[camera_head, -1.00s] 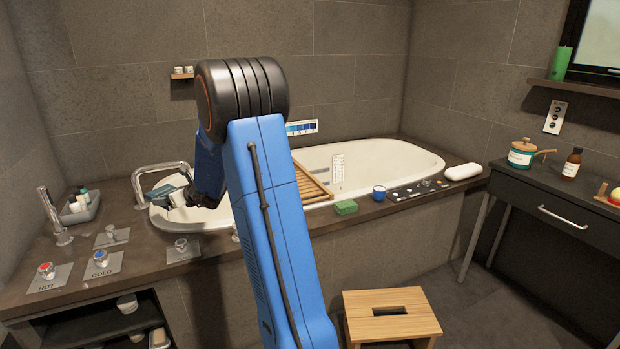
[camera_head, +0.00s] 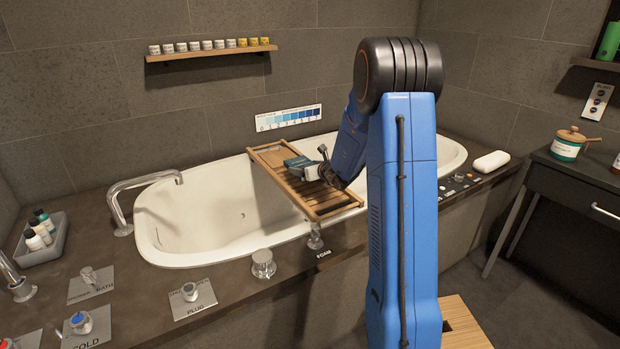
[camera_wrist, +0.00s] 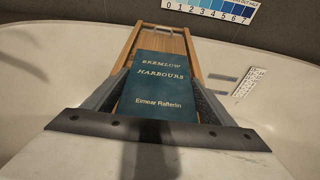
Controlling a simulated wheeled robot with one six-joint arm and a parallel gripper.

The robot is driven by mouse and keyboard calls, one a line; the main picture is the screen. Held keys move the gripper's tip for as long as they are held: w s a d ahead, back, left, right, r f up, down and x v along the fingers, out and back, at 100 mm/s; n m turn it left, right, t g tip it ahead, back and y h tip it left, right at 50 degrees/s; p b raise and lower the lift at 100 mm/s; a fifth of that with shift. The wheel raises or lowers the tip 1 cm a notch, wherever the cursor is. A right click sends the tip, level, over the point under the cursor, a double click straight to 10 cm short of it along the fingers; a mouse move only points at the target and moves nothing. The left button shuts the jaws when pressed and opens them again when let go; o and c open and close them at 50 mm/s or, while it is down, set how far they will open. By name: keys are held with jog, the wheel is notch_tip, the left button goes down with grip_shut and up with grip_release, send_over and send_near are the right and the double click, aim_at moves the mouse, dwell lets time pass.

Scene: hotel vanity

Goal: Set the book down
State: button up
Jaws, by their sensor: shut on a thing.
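The book (camera_wrist: 162,85) has a dark teal cover that reads "Bremlow Harbours" in the wrist view. My gripper (camera_wrist: 160,95) is shut on it, with a finger along each side. In the head view the book (camera_head: 299,163) and my gripper (camera_head: 318,170) are over the slatted wooden bath tray (camera_head: 325,198). The tray lies across the tub, and it also shows beyond the book in the wrist view (camera_wrist: 163,35). I cannot tell whether the book touches the tray.
The white bathtub (camera_head: 190,255) lies under the tray. Taps and knobs (camera_head: 263,264) line its front ledge. A bottle tray (camera_head: 42,243) stands at the left. A shelf of small jars (camera_head: 213,51) and a temperature strip (camera_head: 288,117) are on the back wall.

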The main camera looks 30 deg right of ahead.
aim_at(306, 182)
jog(key=shift+d+f, duration=0.15)
jog(key=shift+f, duration=0.4)
notch_tip(306, 182, down, 3)
jog(key=shift+f, duration=0.2)
jog(key=o, duration=1.1)
jog(key=shift+o, duration=0.2)
